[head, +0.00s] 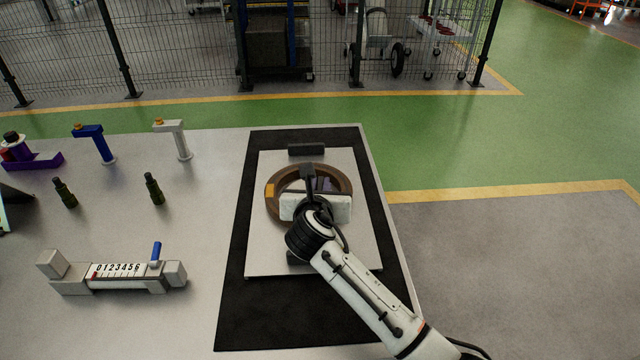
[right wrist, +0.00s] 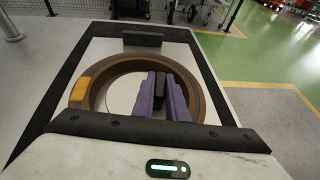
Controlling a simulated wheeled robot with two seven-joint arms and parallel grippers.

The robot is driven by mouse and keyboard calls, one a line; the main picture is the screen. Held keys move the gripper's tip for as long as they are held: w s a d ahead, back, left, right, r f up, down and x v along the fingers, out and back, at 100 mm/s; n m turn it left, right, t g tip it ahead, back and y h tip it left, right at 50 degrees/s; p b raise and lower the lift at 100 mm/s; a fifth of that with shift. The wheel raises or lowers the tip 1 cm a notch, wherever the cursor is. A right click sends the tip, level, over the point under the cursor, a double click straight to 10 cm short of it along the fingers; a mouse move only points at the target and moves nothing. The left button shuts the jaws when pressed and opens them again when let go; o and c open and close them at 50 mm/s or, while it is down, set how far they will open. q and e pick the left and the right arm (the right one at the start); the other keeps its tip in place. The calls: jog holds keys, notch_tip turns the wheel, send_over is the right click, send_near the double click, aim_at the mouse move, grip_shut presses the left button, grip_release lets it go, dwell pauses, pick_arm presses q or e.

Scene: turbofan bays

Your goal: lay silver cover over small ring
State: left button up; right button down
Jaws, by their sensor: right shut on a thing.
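A brown ring (head: 271,203) with an orange block on its left side lies on a pale square plate (head: 365,250). The ring also shows in the right wrist view (right wrist: 92,103). My right gripper (right wrist: 161,92) reaches over the ring, its purple fingers inside the ring's outline. It is shut on a dark upright piece (right wrist: 160,96). What this piece belongs to is largely hidden by the fingers and palm. The surface inside the ring is pale; I cannot tell whether it is the silver cover or the plate. My left gripper is not in view.
A black mat (head: 236,305) lies under the plate. A dark block (head: 306,149) sits at the plate's far edge. A counter fixture (head: 120,272), two dark bottles (head: 153,188), a blue tool (head: 95,143) and a white tool (head: 175,139) stand left, with bare table between.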

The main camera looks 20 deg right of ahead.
jog(key=c, duration=1.7)
grip_release()
jog(key=shift+f, duration=0.15)
jog(key=shift+s, duration=0.1)
jog(key=v, duration=1)
jog(key=shift+a, duration=0.1)
